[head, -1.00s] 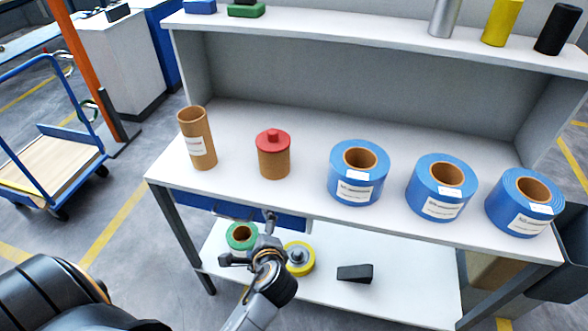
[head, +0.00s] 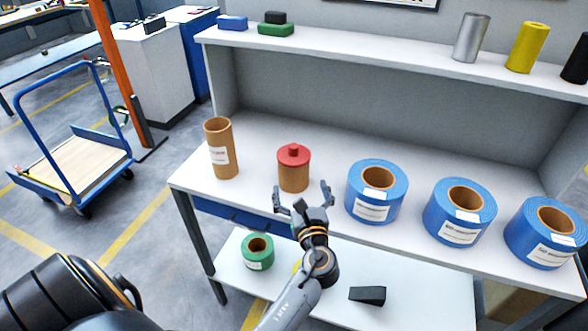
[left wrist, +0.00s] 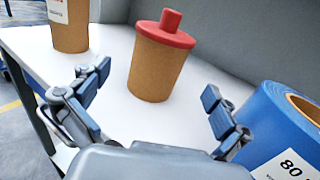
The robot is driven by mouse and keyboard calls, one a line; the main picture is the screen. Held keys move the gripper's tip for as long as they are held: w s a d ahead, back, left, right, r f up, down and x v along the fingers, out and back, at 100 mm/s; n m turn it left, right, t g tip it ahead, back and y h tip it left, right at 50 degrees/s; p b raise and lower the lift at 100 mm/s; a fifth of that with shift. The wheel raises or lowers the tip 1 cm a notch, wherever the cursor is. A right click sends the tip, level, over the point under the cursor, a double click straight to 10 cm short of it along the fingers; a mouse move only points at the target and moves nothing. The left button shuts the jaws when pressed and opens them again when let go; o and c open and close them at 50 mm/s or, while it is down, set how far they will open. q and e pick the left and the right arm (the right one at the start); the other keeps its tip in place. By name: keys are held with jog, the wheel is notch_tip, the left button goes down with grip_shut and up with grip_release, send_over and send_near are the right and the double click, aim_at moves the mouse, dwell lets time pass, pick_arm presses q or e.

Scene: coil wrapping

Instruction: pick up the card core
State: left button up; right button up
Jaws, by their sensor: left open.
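A short brown card cylinder (head: 293,177) with a red knobbed cap (head: 294,153) stands upright near the bench top's front edge. It also shows in the left wrist view (left wrist: 153,70), between and beyond the fingertips. A taller, open brown card tube (head: 221,156) with a white label stands upright to its left; its lower part shows in the left wrist view (left wrist: 69,30). My left gripper (head: 301,190) is open and empty, at the bench front edge just before the capped cylinder, with its fingers spread toward it. My right gripper is not in view.
Blue tape rolls (head: 377,192) stand in a row to the right, the nearest close to my gripper's right finger (left wrist: 285,125). The lower shelf (head: 345,318) holds a green roll (head: 257,251) and a black wedge (head: 367,295). The bench top (head: 262,130) behind is clear.

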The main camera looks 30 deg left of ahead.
aim_at(296, 175)
pick_arm(q)
jog(key=x, duration=0.4)
jog(key=w+a, duration=0.1)
jog(key=w, duration=0.1)
jog(key=w+a+f, duration=0.1)
jog(key=w+a, duration=0.1)
jog(key=shift+a+f+p, duration=0.15)
jog(key=shift+a+p, duration=0.15)
jog(key=shift+p, duration=0.1)
jog(key=shift+s, duration=0.1)
jog(key=c, duration=1.1)
